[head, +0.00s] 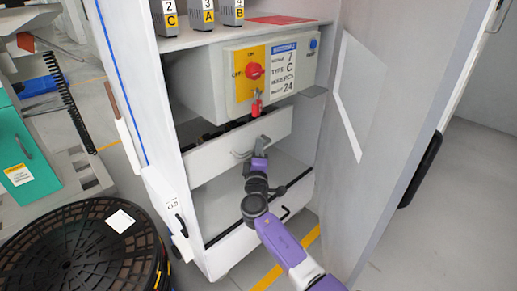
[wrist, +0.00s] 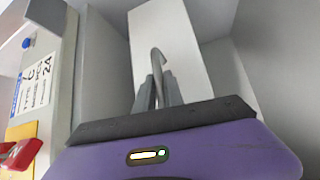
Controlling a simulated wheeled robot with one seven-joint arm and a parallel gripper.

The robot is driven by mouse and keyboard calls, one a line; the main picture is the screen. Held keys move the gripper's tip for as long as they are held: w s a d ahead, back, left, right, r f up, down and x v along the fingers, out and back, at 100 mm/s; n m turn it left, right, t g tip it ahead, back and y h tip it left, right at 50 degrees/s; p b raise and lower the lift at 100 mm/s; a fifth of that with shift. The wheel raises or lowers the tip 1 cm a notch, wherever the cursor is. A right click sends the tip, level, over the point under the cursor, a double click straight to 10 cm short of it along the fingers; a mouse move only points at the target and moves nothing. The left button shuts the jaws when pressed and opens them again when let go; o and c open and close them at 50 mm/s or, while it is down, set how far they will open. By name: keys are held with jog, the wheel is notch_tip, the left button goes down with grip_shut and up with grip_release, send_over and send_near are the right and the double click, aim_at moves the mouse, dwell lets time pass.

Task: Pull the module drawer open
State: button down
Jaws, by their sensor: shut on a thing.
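The module drawer (head: 215,157) is a pale grey front in the cabinet, below the switch box. A gap with dark contents shows behind its top edge, so it stands at least partly out. Its bent grey handle (head: 240,153) is on the front. My gripper (head: 258,148) is at the handle's right part, its arm reaching up from the lower right. In the wrist view the two grey fingers (wrist: 158,95) are shut on the curved handle (wrist: 158,62), with the white drawer front (wrist: 178,30) behind. The exact contact is partly hidden by the fingers.
The switch box (head: 195,85) with a red knob (head: 254,71) and hanging red padlock (head: 257,106) sits just above. The open cabinet door (head: 385,130) stands to the right. A lower drawer (head: 235,250) is beneath. Black reels (head: 85,255) stand at lower left.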

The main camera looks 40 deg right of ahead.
jog(key=shift+s+f, duration=0.15)
jog(key=s, duration=1.3)
jog(key=shift+p, duration=0.4)
jog(key=shift+d, duration=0.1)
jog(key=c, duration=1.5)
grip_release()
jog(key=shift+o, duration=0.2)
jog(key=v, duration=0.7)
jog(key=shift+s, duration=0.3)
